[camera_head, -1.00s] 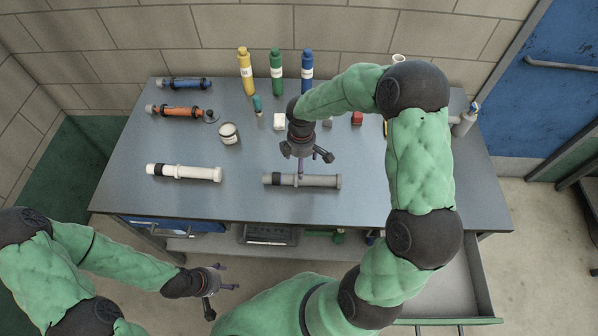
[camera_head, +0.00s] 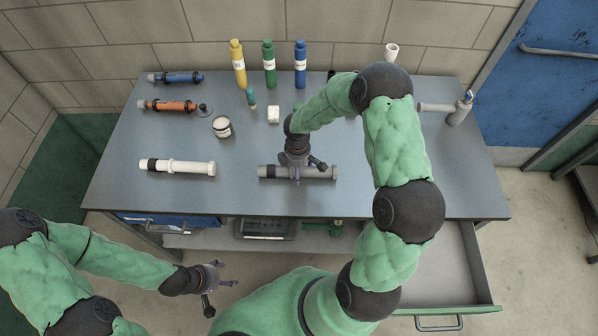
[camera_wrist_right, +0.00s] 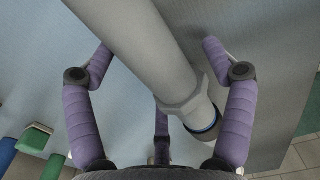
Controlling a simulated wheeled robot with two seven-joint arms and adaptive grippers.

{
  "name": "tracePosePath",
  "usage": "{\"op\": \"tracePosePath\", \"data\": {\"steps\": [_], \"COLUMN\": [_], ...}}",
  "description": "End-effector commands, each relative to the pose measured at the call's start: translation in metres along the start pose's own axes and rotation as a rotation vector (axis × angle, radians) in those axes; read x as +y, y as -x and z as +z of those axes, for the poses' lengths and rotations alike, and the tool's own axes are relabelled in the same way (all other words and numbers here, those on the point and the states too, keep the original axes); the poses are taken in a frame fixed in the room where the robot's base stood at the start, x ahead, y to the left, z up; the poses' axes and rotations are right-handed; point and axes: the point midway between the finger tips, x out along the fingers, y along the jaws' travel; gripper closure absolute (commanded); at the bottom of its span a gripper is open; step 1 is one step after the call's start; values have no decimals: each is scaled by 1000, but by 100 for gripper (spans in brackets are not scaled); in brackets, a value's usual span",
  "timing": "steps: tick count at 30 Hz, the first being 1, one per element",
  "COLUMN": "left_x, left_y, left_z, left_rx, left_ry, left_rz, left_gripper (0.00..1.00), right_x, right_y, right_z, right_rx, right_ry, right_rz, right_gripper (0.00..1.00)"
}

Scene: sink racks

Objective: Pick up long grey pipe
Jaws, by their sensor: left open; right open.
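The long grey pipe (camera_head: 322,173) lies on the workbench near its front edge, with a dark band near its left end. My right gripper (camera_head: 298,172) is low over the pipe's middle, pointing down and hiding part of it. In the right wrist view the grey pipe (camera_wrist_right: 140,45) runs between the purple fingers of my right gripper (camera_wrist_right: 158,50). The fingers are spread, with a gap visible to the pipe on both sides. My left gripper (camera_head: 222,278) is open and empty in front of the bench, away from the pipe.
A white pipe (camera_head: 185,167) lies left of the grey one. Blue (camera_head: 177,78) and orange (camera_head: 168,105) tubes, a small can (camera_head: 222,127) and several bottles stand or lie farther back. An open drawer (camera_head: 440,275) juts out at the front right.

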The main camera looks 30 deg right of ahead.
Motion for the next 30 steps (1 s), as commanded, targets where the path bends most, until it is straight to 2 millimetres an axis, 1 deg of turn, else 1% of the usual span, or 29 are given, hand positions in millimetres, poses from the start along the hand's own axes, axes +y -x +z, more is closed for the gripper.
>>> {"op": "tracePosePath", "data": {"steps": [3, 4, 5, 6, 8, 9, 10, 11, 19, 23, 26, 30], "left_x": [0, 0, 0, 0, 0, 0, 0, 0, 0, 0, 1, 2], "left_y": [0, 0, 0, 0, 0, 0, 0, 0, 0, 1, 2, 6], "left_z": [0, 0, 0, 0, 0, 0, 0, 0, 0, 0, 0, 0], "left_rx": [0, 0, 0, 0, 0, 0, 0, 0, 0, 0, 0, 0], "left_ry": [0, 0, 0, 0, 0, 0, 0, 0, 0, 0, 0, 0], "left_rz": [0, 0, 0, 0, 0, 0, 0, 0, 0, 0, 0, 0], "left_gripper": [30, 30, 30, 30, 30, 30, 30, 30, 30, 30, 30, 30], "right_x": [0, 0, 0, 0, 0, 0, 0, 0, 0, 1, 1, 2], "right_y": [1, 1, 1, 1, 1, 1, 1, 1, 1, 5, 12, 31], "right_z": [0, 0, 0, 0, 0, 0, 0, 0, 0, 0, 0, -1], "right_rx": [0, 0, 0, 0, 0, 0, 0, 0, 0, 0, 0, 1], "right_ry": [0, 0, 0, 0, 0, 0, 0, 0, 0, 0, 1, 1], "right_rz": [1, 1, 1, 0, 0, 0, 0, 0, 1, 2, 2, 5], "right_gripper": [17, 22, 31, 42, 59, 70, 79, 84, 85, 85, 85, 85]}}
